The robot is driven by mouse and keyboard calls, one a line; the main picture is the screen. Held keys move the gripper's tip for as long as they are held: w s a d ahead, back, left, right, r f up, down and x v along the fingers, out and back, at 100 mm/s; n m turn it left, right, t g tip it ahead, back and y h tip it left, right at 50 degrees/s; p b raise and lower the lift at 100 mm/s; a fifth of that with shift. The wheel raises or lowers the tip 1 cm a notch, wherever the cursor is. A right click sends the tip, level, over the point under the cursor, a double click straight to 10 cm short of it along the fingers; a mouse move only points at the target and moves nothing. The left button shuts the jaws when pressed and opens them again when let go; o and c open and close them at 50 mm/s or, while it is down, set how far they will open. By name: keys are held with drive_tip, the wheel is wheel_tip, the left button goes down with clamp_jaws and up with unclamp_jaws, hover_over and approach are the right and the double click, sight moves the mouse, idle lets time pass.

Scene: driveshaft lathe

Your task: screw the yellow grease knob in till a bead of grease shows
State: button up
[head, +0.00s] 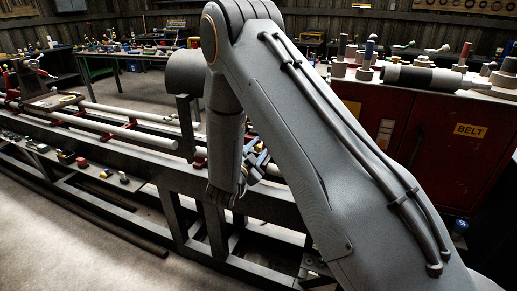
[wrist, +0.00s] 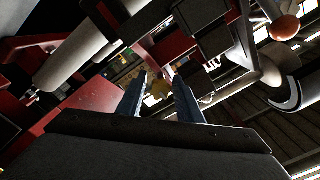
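I see no contact between the fingers and the yellow piece. In the head view my gripper (head: 258,162) is partly hidden behind my arm, low beside the lathe frame.
The lathe frame (head: 145,148) runs from the left to below my arm, bearing long pale shafts (head: 130,133) on red supports. A red cabinet (head: 440,135) marked BELT stands at the right with parts on top. In the wrist view, red parts (wrist: 95,95) and a pale cylinder (wrist: 70,52) are close at left.

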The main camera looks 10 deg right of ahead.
drive_tip(key=shift+o, duration=0.7)
drive_tip(key=b+v, duration=0.1)
drive_tip(key=v, duration=0.7)
drive_tip(key=shift+b, duration=0.4)
drive_tip(key=shift+w, duration=0.1)
drive_tip(key=s+d+n+g+y, duration=0.2)
drive_tip(key=s+n+g+y, duration=0.3)
drive_tip(key=s, duration=0.9)
drive_tip(key=s+d+n+g+y, duration=0.2)
drive_tip(key=s+n+g+y, duration=0.3)
drive_tip(key=s+n+g, duration=0.4)
drive_tip(key=s+n, duration=0.1)
drive_tip(key=s, duration=0.5)
drive_tip(key=shift+d+n+y, duration=0.3)
drive_tip(key=shift+d+n, duration=0.1)
